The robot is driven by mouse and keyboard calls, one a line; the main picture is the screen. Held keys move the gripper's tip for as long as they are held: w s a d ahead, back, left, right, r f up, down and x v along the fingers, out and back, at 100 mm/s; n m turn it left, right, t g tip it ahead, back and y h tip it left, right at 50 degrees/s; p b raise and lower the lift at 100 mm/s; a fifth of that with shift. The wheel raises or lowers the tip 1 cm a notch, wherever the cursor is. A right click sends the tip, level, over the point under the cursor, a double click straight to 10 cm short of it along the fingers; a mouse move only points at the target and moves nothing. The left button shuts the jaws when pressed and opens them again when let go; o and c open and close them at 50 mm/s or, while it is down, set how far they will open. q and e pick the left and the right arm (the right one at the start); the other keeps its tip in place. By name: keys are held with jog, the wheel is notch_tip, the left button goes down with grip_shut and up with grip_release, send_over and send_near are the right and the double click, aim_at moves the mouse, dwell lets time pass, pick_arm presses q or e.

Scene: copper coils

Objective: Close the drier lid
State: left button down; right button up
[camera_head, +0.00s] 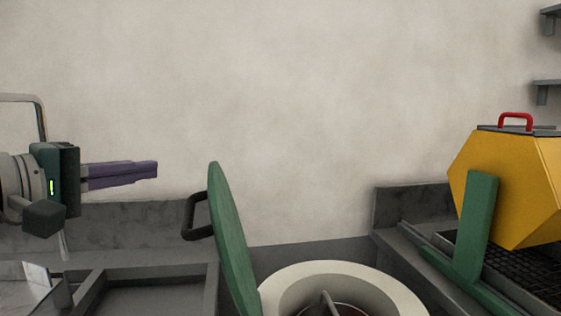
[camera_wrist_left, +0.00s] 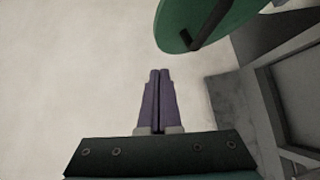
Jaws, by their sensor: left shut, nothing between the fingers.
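The drier lid (camera_head: 231,240) is a green disc standing open, nearly upright, at the left side of the round white drier (camera_head: 386,281). Its dark handle (camera_head: 196,217) sticks out to the left. The drier's mouth is open, with a metal piece inside; its lower part is cut off by the frame. My left gripper (camera_head: 157,169) has purple fingers, shut and empty, left of the lid and a little above its handle, apart from it. In the left wrist view the lid (camera_wrist_left: 190,14) and its handle (camera_wrist_left: 210,25) lie beyond the fingertips. My right gripper is not in view.
A yellow hexagonal drum (camera_head: 515,190) with a red handle stands at the right on a green support (camera_head: 480,230). A grey trough (camera_head: 145,277) lies at the lower left. A pale wall (camera_head: 290,110) is behind; the space above the drier is clear.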

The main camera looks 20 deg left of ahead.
aim_at(191, 206)
pick_arm(q)
jog(key=w+d, duration=0.1)
jog(key=w+d+p, duration=0.1)
jog(key=w, duration=0.1)
jog(key=w+d, duration=0.1)
jog(key=w, duration=0.1)
jog(key=shift+w+d+f+p, duration=0.2)
jog(key=shift+f+p, duration=0.1)
jog(key=shift+f, duration=0.05)
jog(key=shift+w+d+f, duration=0.15)
jog(key=shift+w+d, duration=0.05)
jog(key=shift+d, duration=0.15)
